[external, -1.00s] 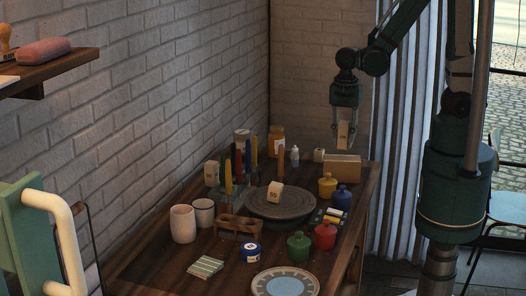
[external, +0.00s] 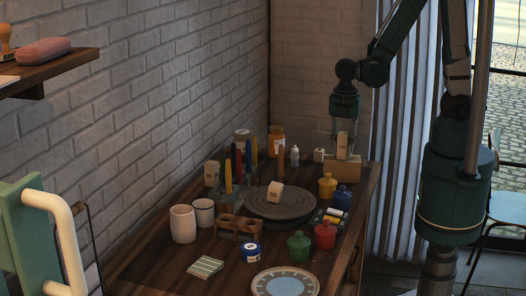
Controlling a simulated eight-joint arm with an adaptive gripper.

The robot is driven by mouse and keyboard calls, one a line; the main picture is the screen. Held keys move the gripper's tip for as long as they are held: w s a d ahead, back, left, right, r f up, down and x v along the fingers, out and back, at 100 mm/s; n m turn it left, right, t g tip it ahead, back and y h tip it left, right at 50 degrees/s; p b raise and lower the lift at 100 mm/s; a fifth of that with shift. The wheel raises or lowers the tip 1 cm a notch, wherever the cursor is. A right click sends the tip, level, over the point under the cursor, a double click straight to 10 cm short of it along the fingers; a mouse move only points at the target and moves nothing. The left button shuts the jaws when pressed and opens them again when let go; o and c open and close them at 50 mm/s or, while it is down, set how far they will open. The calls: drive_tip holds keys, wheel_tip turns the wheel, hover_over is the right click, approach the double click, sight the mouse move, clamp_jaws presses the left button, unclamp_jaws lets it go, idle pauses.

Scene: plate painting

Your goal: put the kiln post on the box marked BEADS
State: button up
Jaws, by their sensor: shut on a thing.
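My gripper (external: 344,136) is at the back right of the table, its fingers shut on a pale upright block, the kiln post (external: 342,146). The lower end of the post overlaps the top of a light-brown box (external: 343,171) at the table's back right. The post looks upright and at or just above the box top; I cannot tell whether it touches. Any writing on the box is too small to read.
A grey turntable (external: 265,207) bears a pale block marked with a number (external: 275,192). Yellow (external: 327,188) and blue (external: 342,198) jars stand in front of the box. A small white bottle (external: 294,156) and a pale cube (external: 319,156) stand to its left.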

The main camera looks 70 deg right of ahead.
drive_tip(key=o, duration=1.1)
drive_tip(key=shift+c, duration=0.2)
drive_tip(key=shift+r, duration=0.15)
drive_tip(key=shift+r+p, duration=1.45)
drive_tip(key=shift+r, duration=4.55)
drive_tip(key=shift+d+r+m+t, duration=0.3)
drive_tip(key=shift+d+r+m, duration=0.15)
drive_tip(key=shift+r+m, duration=0.3)
drive_tip(key=d+r+m+t, duration=0.3)
drive_tip(key=r+m, duration=0.3)
drive_tip(key=m, duration=0.2)
drive_tip(key=s+d+r+m+t, duration=0.1)
drive_tip(key=d+r+m+t, duration=0.2)
drive_tip(key=r+m, duration=0.4)
drive_tip(key=shift+d+r+m+t, duration=0.25)
drive_tip(key=shift+d+m+t, duration=0.05)
drive_tip(key=shift+d+m, duration=0.5)
